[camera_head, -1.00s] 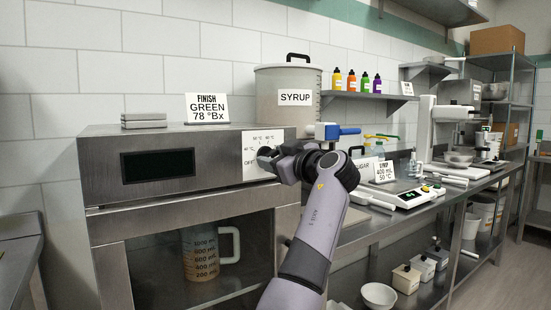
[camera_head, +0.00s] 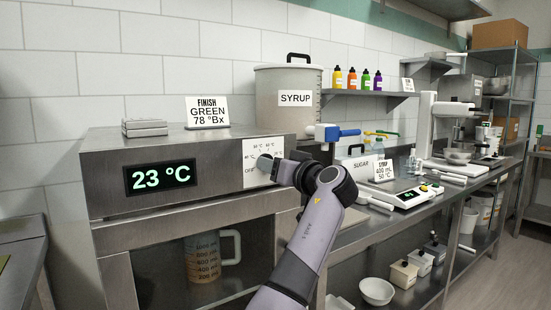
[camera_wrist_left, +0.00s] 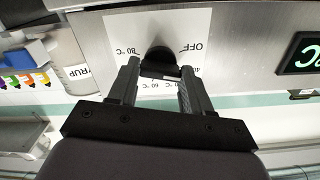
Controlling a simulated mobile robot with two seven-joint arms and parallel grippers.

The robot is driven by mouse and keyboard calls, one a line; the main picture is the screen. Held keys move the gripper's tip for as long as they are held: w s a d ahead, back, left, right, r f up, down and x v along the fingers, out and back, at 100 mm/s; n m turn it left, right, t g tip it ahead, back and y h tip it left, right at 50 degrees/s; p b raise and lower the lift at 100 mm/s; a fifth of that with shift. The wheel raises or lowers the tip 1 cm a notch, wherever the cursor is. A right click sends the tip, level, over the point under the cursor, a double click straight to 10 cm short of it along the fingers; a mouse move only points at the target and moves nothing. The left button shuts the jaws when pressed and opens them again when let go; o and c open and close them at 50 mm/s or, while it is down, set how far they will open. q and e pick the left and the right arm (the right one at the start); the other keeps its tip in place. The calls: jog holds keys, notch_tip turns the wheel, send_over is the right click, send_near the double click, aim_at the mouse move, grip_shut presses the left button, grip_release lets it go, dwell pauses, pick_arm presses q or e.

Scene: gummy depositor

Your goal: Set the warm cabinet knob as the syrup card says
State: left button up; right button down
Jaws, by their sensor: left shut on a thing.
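The warm cabinet (camera_head: 190,145) has a knob (camera_head: 265,163) on a white dial plate (camera_head: 257,150) marked OFF and several temperatures. The cabinet's display (camera_head: 159,178) is lit and reads 23 °C. My left gripper (camera_head: 277,169) is at the dial, shut on the knob. The left wrist view, upside down, shows the dark knob (camera_wrist_left: 160,60) between the two fingers of the gripper (camera_wrist_left: 157,78). The fingers hide part of the dial, and I cannot tell exactly where the knob points. The syrup card (camera_head: 384,170) stands farther right and reads 400 mL, 50 °C.
A measuring jug (camera_head: 208,255) stands inside the cabinet. On or behind its top are a SYRUP pot (camera_head: 283,115), a FINISH GREEN 78 °Bx card (camera_head: 207,112) and grey slabs (camera_head: 145,128). A blue-handled tap (camera_head: 327,132) sits just above my arm. A scale (camera_head: 405,195) stands on the counter at right.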

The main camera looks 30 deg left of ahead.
pick_arm(q)
jog(key=shift+m+p, duration=3.7)
jog(key=shift+m, duration=1.4)
jog(key=o, duration=1.1)
jog(key=shift+c, duration=0.2)
jog(key=shift+d, duration=0.1)
